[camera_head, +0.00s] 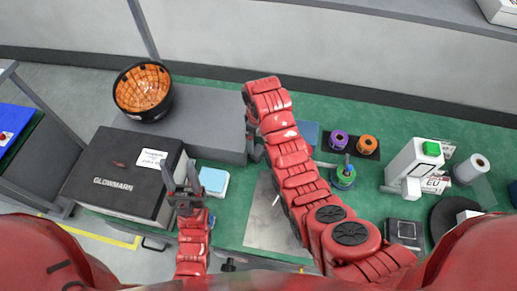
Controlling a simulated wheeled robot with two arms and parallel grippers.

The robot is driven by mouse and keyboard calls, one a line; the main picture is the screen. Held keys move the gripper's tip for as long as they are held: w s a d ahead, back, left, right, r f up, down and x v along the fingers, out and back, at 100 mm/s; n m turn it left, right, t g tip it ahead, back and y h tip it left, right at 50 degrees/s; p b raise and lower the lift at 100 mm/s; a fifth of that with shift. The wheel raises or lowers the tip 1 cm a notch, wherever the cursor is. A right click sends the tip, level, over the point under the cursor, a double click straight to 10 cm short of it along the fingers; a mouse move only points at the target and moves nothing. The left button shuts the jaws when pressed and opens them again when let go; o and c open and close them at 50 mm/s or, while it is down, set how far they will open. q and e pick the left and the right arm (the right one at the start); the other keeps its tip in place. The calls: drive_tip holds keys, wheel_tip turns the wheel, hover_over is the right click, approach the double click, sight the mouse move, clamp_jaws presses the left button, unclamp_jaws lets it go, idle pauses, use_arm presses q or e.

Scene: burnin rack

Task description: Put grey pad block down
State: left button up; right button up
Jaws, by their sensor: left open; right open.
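My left gripper (181,176) is open, with its two dark fingers apart, above the right edge of the black GLOWMARK box (105,172). My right arm reaches up the middle of the view. Its gripper is mostly hidden; only dark parts (257,151) show at the arm's left side.
A black bowl with an orange inside (143,91) stands on the large grey block. Purple and orange spools (367,144), a white device with a green top (414,167) and a white roll (471,168) stand at right. A grey plate (262,226) lies at front centre.

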sight(258, 150)
wheel_tip(258, 150, up, 4)
drive_tip(key=p, duration=0.2)
drive_tip(key=shift+p, duration=0.4)
drive_tip(key=shift+w+f, duration=0.1)
